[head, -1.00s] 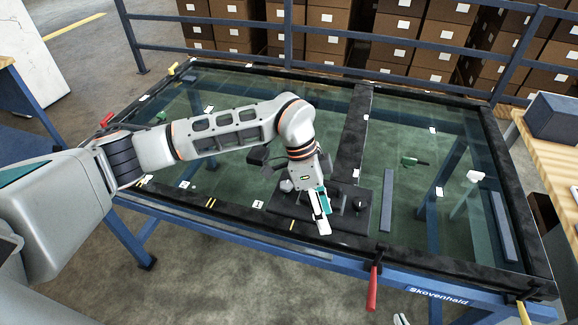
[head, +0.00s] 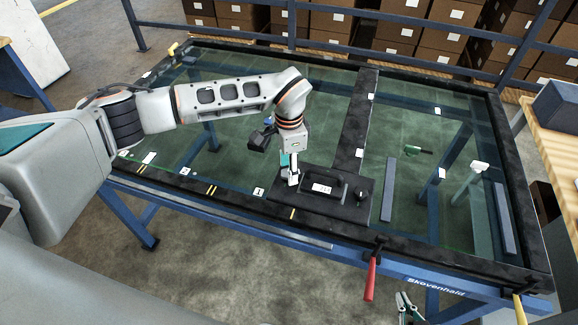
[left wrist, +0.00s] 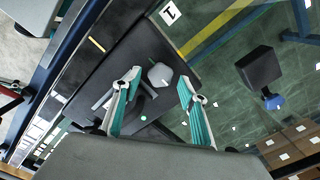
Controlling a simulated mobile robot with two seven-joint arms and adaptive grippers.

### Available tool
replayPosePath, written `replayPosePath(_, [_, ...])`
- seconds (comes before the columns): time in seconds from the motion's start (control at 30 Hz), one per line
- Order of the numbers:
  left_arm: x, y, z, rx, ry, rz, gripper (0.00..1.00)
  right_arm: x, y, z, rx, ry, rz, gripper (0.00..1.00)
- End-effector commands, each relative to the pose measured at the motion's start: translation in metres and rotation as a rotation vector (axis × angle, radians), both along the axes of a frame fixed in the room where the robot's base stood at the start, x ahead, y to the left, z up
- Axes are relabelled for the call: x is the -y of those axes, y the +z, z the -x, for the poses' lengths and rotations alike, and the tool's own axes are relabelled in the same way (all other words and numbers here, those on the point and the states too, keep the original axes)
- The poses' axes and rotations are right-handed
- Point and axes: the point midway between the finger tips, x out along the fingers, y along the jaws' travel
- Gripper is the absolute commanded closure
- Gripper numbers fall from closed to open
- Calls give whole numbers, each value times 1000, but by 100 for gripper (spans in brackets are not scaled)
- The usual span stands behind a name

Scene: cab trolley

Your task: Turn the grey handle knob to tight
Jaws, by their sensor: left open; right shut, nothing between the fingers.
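The grey handle knob (left wrist: 160,75) shows in the left wrist view on a dark plate (left wrist: 140,50). My left gripper (left wrist: 158,80) is open, with its two green-backed fingers on either side of the knob in that view. I cannot tell whether they touch it. In the head view the left gripper (head: 291,181) points down at the left part of the dark plate (head: 345,211) and mostly hides the knob. A black handle with a white label (head: 321,188) lies right of the gripper. My right gripper (head: 405,304) is shut and empty at the bottom edge.
A small black knob (head: 360,194) stands at the plate's right. A black block (head: 261,139) is just behind my left wrist. A red-handled clamp (head: 371,278) is on the front rail. A green tool (head: 418,150) lies on the glass, which has free room at the right.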

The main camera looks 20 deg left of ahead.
Motion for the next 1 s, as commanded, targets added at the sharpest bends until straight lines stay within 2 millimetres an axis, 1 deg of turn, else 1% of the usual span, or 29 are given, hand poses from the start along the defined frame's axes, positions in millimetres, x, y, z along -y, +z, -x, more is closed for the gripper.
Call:
replayPosePath(0.1, [0, -3, 0, 1, -1, 1, 57, 0, -2, 1, -5, -1, -1, 100])
replayPosePath(0.3, [0, -4, 0, 1, -1, 1, 57, 0, -4, 2, -8, -1, 0, 100])
replayPosePath(0.37, [0, -4, 0, 1, -1, 1, 73, 0, -4, 2, -8, -1, 0, 100])
replayPosePath(0.4, [0, -4, 0, 1, -1, 1, 83, 0, -4, 2, -8, -1, 0, 100])
replayPosePath(0.43, [0, -4, 0, 1, -1, 1, 91, 0, -4, 2, -8, -1, 0, 100])
replayPosePath(0.47, [0, -3, 0, 1, -1, 1, 96, 0, -3, 2, -7, -1, 0, 100])
replayPosePath(0.77, [0, -3, 0, 1, -17, 1, 96, -1, 0, -1, 1, -1, -4, 100])
replayPosePath(1.0, [0, -4, 0, 1, -119, 0, 96, -4, 1, -2, 8, 1, -8, 100])
